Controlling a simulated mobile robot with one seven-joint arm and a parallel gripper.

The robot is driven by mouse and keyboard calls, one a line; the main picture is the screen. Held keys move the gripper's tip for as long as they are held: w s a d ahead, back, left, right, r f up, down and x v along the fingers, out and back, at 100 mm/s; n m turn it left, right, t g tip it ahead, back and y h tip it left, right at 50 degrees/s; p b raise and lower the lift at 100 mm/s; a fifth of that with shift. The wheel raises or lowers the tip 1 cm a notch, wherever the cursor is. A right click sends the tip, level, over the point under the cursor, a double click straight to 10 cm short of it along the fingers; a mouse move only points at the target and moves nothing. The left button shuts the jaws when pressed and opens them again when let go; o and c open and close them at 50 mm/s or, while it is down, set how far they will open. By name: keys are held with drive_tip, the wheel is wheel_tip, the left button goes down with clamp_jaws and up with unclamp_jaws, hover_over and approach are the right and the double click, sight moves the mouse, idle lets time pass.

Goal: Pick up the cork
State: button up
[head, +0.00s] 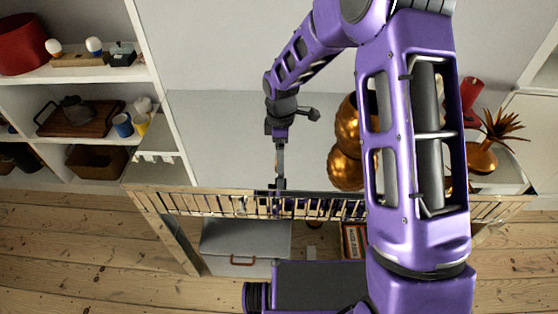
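I cannot make out a cork anywhere in the head view; it may be hidden or too small to tell.
A gold vase (345,168) stands right of my gripper, partly behind my arm. A gold plant-shaped ornament (482,158) is farther right. White shelves (85,75) with cups and a tray stand at left. A grey box (245,245) sits below the rack. Floorboards (80,250) at lower left are clear.

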drive_tip(key=shift+f, duration=0.4)
drive_tip(key=shift+c, duration=0.2)
